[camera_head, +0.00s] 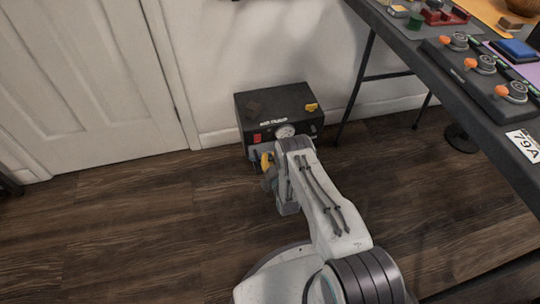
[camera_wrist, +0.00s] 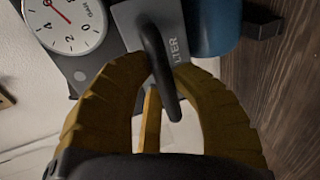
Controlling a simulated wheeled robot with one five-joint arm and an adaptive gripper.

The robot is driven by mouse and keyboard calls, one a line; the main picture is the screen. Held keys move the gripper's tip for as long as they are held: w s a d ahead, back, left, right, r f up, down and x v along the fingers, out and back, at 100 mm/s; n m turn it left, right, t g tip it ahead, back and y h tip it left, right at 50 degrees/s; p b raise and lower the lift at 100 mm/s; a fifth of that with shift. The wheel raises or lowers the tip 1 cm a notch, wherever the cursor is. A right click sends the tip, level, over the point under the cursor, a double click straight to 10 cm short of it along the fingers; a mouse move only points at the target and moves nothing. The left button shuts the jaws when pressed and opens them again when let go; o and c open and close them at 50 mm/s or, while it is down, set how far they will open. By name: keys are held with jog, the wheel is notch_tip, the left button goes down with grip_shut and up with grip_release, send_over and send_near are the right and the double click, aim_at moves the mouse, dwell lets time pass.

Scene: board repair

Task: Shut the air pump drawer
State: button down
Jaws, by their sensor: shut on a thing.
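The air pump (camera_head: 262,104) is a black box on the floor against the wall, with a round gauge (camera_head: 285,131) on its front. The gauge also shows at the upper left of the wrist view (camera_wrist: 66,24). A grey drawer front (camera_wrist: 126,18) with partly visible lettering "LTER" bears a dark bar handle (camera_wrist: 154,48). My gripper (camera_wrist: 166,76), with yellow ribbed fingers, is closed around this handle. In the head view my gripper (camera_head: 267,161) is low at the pump's front; my arm hides much of that front. How far out the drawer stands cannot be told.
A blue rounded part (camera_wrist: 212,28) is beside the drawer front. A workbench (camera_head: 490,115) with knobs and trays stands at right, its thin legs near the pump. A white door (camera_head: 85,80) is at left. The wooden floor (camera_head: 130,225) at left is clear.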

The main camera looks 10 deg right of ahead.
jog(key=shift+r, duration=0.1)
jog(key=c, duration=1)
grip_release()
jog(key=shift+v, duration=5.9)
jog(key=shift+s, duration=0.1)
